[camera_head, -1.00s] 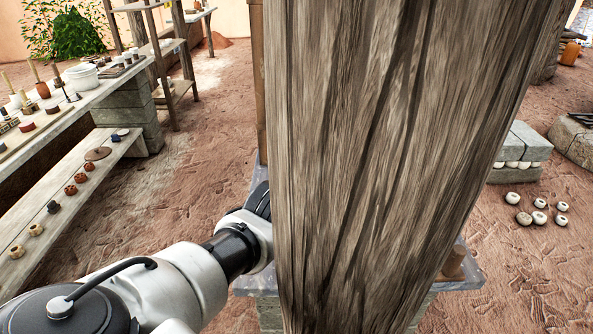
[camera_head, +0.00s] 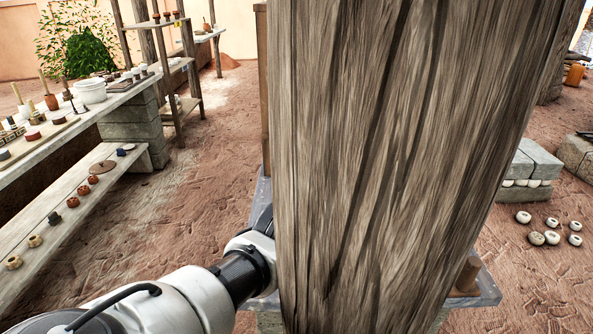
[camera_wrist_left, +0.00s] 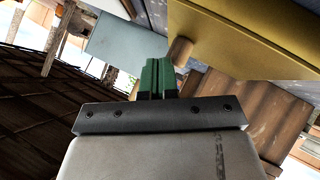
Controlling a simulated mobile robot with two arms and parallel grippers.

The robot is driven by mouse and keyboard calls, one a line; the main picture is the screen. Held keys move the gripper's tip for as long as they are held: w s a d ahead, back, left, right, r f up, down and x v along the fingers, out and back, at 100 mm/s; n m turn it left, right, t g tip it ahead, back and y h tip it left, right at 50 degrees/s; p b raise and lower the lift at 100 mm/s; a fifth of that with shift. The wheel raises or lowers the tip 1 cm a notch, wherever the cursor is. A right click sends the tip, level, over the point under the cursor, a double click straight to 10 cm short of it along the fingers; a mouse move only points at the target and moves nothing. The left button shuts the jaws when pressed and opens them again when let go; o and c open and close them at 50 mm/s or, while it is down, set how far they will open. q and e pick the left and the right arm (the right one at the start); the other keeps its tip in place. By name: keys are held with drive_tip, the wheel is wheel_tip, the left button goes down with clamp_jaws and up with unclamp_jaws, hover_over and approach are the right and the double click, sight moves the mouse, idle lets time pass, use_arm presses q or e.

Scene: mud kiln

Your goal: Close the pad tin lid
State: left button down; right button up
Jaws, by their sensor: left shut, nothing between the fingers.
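In the left wrist view my left gripper (camera_wrist_left: 158,78) has its green fingers shut together with nothing between them. A gold-coloured flat-sided thing (camera_wrist_left: 245,45) fills the upper right, just beside the fingertips; I cannot tell whether it is the pad tin or its lid. A small brown cylindrical piece (camera_wrist_left: 180,52) shows at its near left corner, close to the fingers. A pale teal slab-like thing (camera_wrist_left: 122,38) lies beyond to the left. In the head view my left arm reaches behind a wooden post, which hides the fingertips and any tin. My right gripper is not in view.
The thick wooden post (camera_head: 405,150) blocks the middle of the head view. Behind it a grey slab top (camera_head: 486,292) shows at both sides, with a brown piece (camera_head: 468,276) at its right. A bench (camera_head: 75,205) with small pots stands left. White pots (camera_head: 550,237) lie right.

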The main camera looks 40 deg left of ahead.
use_arm(q)
drive_tip(key=p+v, duration=0.2)
drive_tip(key=p, duration=0.2)
drive_tip(key=shift+s+r, duration=0.1)
drive_tip(key=shift+r, duration=0.25)
drive_tip(key=shift+s+d+r+p, duration=0.1)
drive_tip(key=shift+s+r+p, duration=0.05)
drive_tip(key=shift+s+p, duration=0.25)
drive_tip(key=p+v, duration=0.1)
drive_tip(key=v, duration=0.6)
drive_tip(key=shift+s, duration=0.15)
